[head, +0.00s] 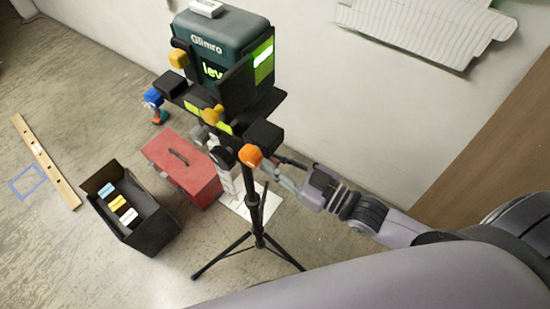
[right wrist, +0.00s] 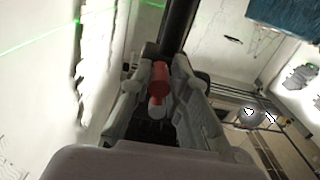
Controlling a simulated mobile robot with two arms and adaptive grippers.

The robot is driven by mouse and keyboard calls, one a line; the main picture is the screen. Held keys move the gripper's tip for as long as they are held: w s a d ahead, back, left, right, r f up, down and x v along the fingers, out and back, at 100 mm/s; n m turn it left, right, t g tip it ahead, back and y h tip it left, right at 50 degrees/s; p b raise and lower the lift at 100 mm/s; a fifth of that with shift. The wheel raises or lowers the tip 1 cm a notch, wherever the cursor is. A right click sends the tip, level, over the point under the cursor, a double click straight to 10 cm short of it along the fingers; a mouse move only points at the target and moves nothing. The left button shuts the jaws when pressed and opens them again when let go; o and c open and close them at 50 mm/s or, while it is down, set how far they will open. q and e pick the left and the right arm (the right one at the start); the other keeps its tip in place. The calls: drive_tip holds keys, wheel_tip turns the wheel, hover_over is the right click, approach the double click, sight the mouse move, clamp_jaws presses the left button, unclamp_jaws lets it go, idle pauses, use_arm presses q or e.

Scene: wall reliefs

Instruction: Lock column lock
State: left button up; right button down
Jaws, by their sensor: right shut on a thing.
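A dark green laser level (head: 222,45) marked "Glimro" sits on a black tripod (head: 254,215). Yellow, blue and orange knobs show around the tripod head. An orange knob (head: 251,155) is at the right side of the head, beside the column. My right gripper (head: 277,164) reaches in from the right, its fingertips by this knob. In the right wrist view, its fingers (right wrist: 160,90) are shut around a red-orange knob (right wrist: 160,76), with the black column (right wrist: 180,25) just beyond. The knob's inner end is hidden. My left gripper is not in view.
A red toolbox (head: 181,167) and an open black box (head: 150,232) with small blocks stand left of the tripod. A wooden level bar (head: 45,160) lies far left. A plaster wall (head: 320,90) with a relief panel is behind. Tripod legs spread on the floor.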

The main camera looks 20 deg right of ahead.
drive_tip(key=shift+s+a+r+m+p, duration=0.25)
drive_tip(key=shift+a+m+p, duration=0.1)
drive_tip(key=shift+m+p, duration=0.55)
drive_tip(key=shift+a+f+m, duration=0.1)
drive_tip(key=shift+f+m, duration=0.1)
drive_tip(key=shift+m, duration=0.4)
drive_tip(key=c, duration=1.5)
unclamp_jaws()
drive_tip(key=shift+s, duration=0.1)
drive_tip(key=shift+c, duration=0.2)
drive_tip(key=v, duration=1.2)
